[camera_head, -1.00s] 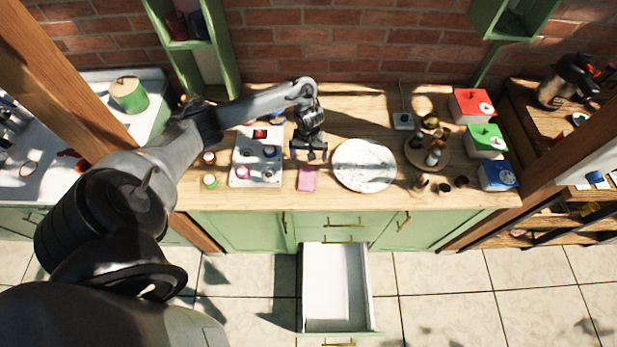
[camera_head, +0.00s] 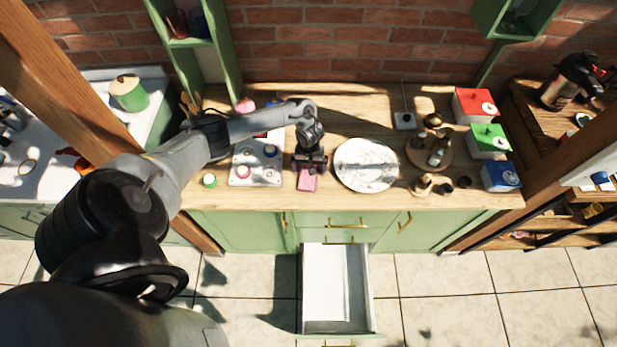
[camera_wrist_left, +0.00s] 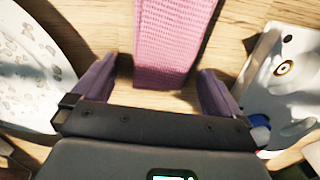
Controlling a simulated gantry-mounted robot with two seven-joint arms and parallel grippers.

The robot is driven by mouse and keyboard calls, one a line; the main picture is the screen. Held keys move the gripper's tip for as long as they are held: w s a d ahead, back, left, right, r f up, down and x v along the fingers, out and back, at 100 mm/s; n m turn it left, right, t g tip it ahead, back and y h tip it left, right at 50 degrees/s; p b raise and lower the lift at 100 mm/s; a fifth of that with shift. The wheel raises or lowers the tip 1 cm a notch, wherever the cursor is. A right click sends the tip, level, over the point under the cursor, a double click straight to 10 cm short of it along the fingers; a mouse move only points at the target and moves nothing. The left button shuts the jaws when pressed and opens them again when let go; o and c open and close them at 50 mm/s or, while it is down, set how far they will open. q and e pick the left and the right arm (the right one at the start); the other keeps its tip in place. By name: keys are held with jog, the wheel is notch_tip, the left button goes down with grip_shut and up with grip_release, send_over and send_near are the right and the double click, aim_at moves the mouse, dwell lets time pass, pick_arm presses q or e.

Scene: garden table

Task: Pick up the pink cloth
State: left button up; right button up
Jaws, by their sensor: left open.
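The pink cloth (camera_head: 308,182) lies on the wooden counter between the white plate and the light tray. In the left wrist view the cloth (camera_wrist_left: 172,40) runs down from the top edge, and its near end reaches between the fingertips. My left gripper (camera_head: 310,165) is open, just above the cloth's back end. In the left wrist view my gripper (camera_wrist_left: 157,80) has one finger on each side of the cloth, with gaps to both. Whether the fingertips touch the counter cannot be told. My right gripper is not in view.
A round white plate (camera_head: 366,165) lies close right of the cloth, and a light tray (camera_head: 245,178) with small round items lies close left. Red, green and blue boxes (camera_head: 487,141) stand at the right. A white drawer (camera_head: 336,290) is open below the counter.

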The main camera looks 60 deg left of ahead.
pick_arm(q)
jog(key=shift+c, duration=0.2)
jog(key=c, duration=0.9)
jog(key=shift+r, duration=0.1)
